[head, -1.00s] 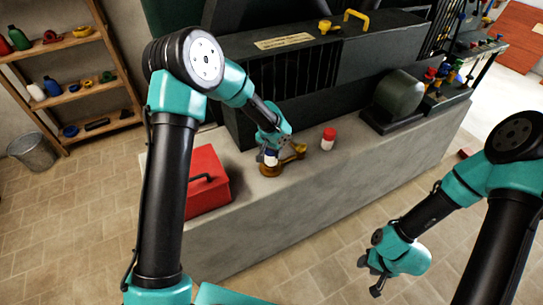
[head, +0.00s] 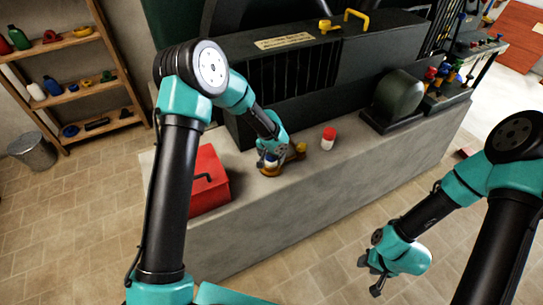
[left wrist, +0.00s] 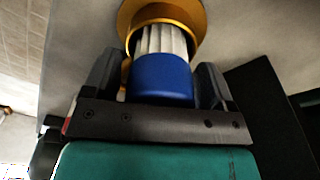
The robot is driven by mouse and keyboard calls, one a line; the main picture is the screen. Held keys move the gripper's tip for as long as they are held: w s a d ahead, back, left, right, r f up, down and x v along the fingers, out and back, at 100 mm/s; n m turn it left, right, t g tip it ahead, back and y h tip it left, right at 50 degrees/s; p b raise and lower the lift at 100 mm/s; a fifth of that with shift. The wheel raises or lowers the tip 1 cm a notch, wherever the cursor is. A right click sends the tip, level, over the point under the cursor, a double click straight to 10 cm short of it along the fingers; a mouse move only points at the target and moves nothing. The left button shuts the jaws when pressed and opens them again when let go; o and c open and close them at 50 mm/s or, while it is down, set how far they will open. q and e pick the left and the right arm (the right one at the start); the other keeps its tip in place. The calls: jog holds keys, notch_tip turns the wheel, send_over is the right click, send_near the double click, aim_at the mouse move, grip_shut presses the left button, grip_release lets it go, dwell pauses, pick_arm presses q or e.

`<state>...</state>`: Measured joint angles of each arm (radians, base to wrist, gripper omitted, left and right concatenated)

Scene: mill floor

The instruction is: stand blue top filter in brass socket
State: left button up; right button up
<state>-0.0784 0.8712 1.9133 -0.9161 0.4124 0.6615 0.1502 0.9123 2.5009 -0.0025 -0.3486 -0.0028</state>
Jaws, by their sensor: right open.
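The blue top filter (left wrist: 162,78) has a blue cap and a white pleated body. In the left wrist view it sits between the two dark fingers of my left gripper (left wrist: 160,85), which look closed on its cap. The far end of the pleated body is inside the ring of the brass socket (left wrist: 197,18); how deep it sits is hidden. In the head view the brass socket (head: 269,171) is on the grey ledge, with my left gripper (head: 271,160) low over it and covering much of the filter. My right gripper (head: 374,277) is open and empty, out over the floor.
A red toolbox (head: 208,180) stands left of the socket. The dark machine (head: 290,75) rises behind. The ledge front is clear.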

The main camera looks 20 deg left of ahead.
pick_arm(q)
jog(key=shift+o, duration=0.3)
jog(key=shift+r, duration=0.1)
jog(key=r, duration=0.4)
jog(key=s+r, duration=0.1)
jog(key=r, duration=0.7)
jog(key=shift+s+a, duration=0.2)
dwell(1.8)
